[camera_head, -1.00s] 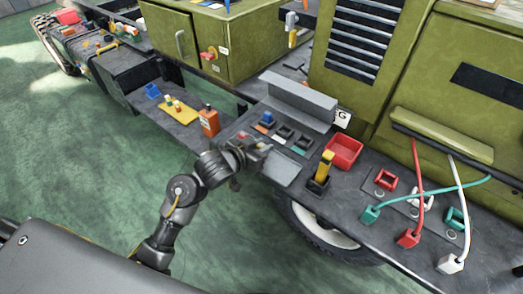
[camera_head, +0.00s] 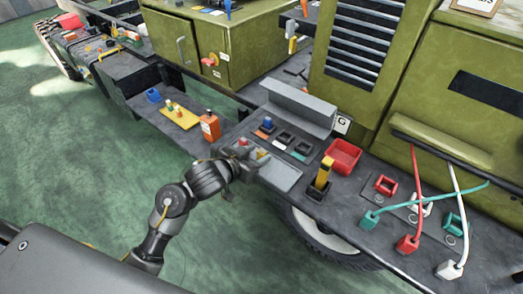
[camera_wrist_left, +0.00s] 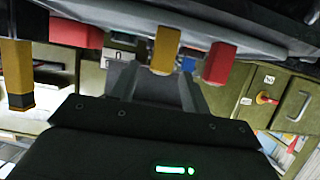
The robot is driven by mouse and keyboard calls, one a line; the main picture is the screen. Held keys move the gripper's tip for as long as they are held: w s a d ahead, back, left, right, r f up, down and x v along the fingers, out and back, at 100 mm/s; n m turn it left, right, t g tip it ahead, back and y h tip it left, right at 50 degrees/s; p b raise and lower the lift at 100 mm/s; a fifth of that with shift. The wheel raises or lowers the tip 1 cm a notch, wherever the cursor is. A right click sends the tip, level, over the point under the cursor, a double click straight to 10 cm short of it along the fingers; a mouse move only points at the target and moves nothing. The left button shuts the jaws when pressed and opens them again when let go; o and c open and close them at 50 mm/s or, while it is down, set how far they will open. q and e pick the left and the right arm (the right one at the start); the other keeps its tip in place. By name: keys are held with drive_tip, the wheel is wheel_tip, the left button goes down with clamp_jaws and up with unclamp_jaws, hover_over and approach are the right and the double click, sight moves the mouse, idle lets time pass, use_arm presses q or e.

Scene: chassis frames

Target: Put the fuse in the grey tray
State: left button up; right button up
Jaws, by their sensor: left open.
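The grey tray (camera_head: 283,178) lies on the dark shelf of the green vehicle. A small yellow fuse-like block (camera_head: 262,154) and a red one (camera_head: 243,142) stand at its left end; they also show upside down in the left wrist view, the yellow block (camera_wrist_left: 163,50) beside the red block (camera_wrist_left: 218,62). A blue block (camera_head: 267,122) sits in a black socket behind. My right gripper is out of view.
A yellow-handled piece (camera_head: 323,172) stands in a black holder right of the tray. A red bin (camera_head: 343,156) is behind it. A grey angled bracket (camera_head: 298,108) rises behind the sockets. Cabled plugs lie at right.

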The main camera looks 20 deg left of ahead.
use_arm(q)
drive_tip(key=p+v, duration=0.1)
drive_tip(key=v, duration=0.8)
drive_tip(key=shift+p, duration=0.35)
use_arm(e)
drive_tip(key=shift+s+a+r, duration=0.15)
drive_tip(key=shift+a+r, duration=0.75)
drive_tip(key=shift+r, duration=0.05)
